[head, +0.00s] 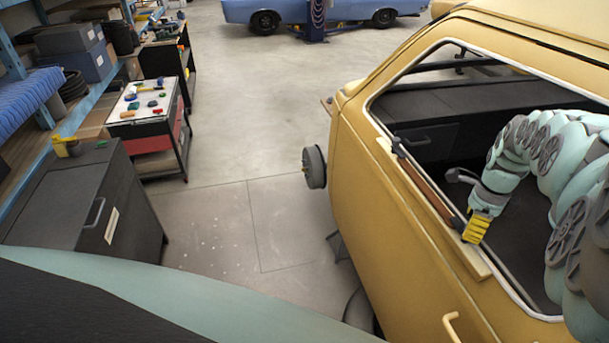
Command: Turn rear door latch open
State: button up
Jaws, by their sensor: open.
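A yellow vehicle shell (375,215) fills the right side, with a large glassless window opening. A pale yellow curved handle (451,327) sits on its outer side at the bottom edge of the picture; I cannot tell whether this is the rear door latch. A brown bar (425,185) with dark ends runs along the window sill. My gripper (474,238), with yellow ribbed fingers, points down at the sill beside the bar's lower dark end. It looks empty and open; whether it touches the sill is unclear. My mint-green arm comes in from the right across the opening.
A grey wheel-like disc (314,167) stands out from the shell's left end. A dark cabinet (75,205), a tool cart (150,115) and blue shelving (85,105) line the left. The concrete floor (235,120) between is clear. A blue car (335,12) stands at the back.

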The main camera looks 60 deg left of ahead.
jog(key=shift+s+f, duration=0.1)
jog(key=shift+f, duration=0.3)
grip_shut()
dwell(0.6)
